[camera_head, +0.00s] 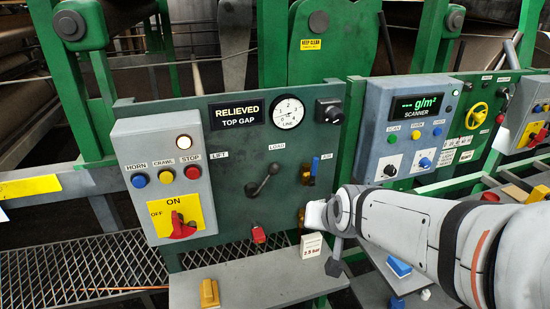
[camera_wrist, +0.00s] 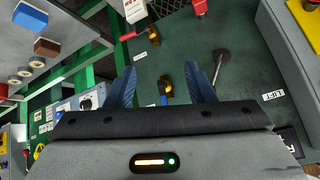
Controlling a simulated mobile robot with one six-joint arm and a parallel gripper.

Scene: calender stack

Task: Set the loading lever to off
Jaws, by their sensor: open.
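The loading lever (camera_head: 262,180) is a dark lever with a round knob under the LOAD label on the green panel (camera_head: 225,215). A brass valve with a blue handle (camera_wrist: 166,86) appears between the fingers, further off. In the head view my gripper is at the panel's lower right, and its fingers are not clearly visible.
The blue-handled AIR valve (camera_head: 312,170) is right of the lever. A grey box with buttons and a red rotary switch (camera_head: 183,228) stands out at left. A white tag (camera_head: 313,247) and a shelf with a yellow block (camera_head: 209,293) are below.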

